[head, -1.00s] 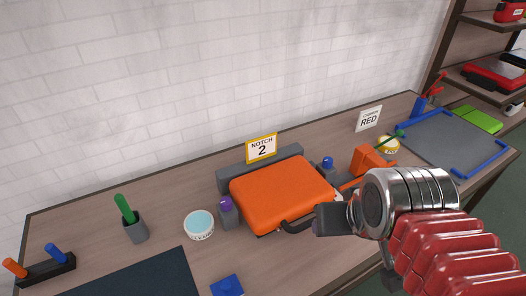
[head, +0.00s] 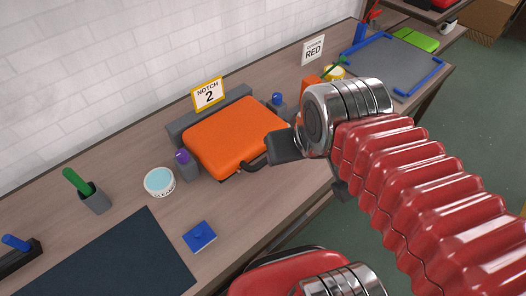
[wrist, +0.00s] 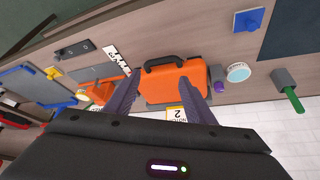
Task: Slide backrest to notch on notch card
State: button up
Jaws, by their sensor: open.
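The notch card (head: 208,95), white with a yellow frame, reads "NOTCH 2" and stands at the back of the bench. In front of it is an orange padded panel (head: 232,135) with a black handle on its near side, which I take for the backrest. It lies against a long grey block (head: 190,122). My gripper (head: 275,148) is at the panel's right front in the head view, largely hidden by my wrist. In the wrist view my gripper (wrist: 158,92) is open and empty, with the orange panel (wrist: 172,85) beyond its fingers. Contact cannot be told.
Grey posts with a purple top (head: 182,161) and a blue top (head: 277,102) flank the panel. A round tub (head: 159,181), blue plate (head: 199,236) and dark mat (head: 120,265) lie left and front. A "RED" card (head: 313,51) and blue-edged tray (head: 395,65) are right.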

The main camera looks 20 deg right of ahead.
jog(key=shift+c, duration=0.7)
jog(key=shift+c, duration=0.6)
jog(key=shift+w+f, duration=0.1)
jog(key=shift+f, duration=0.1)
jog(key=shift+c, duration=0.4)
jog(key=w+d+f+m+y, duration=0.1)
jog(key=w+d+f+y, duration=0.2)
jog(key=f+y, duration=0.2)
jog(key=w+d+f+m+y, duration=0.2)
jog(key=w+d+f+y, duration=0.2)
jog(key=f, duration=0.4)
jog(key=w+d+f+m+g+y, duration=0.1)
jog(key=w+d+f+m+y, duration=0.1)
jog(key=f+y, duration=0.4)
jog(key=shift+w+d+f, duration=0.2)
jog(key=shift+w+d, duration=0.15)
jog(key=shift+d, duration=0.25)
jog(key=shift+w+d+f, duration=0.15)
jog(key=shift+w+d, duration=0.15)
jog(key=shift+d, duration=0.3)
jog(key=shift+w+d+f+t+y, duration=0.1)
jog(key=shift+d+f+t+y, duration=0.2)
jog(key=shift+d+t, duration=0.1)
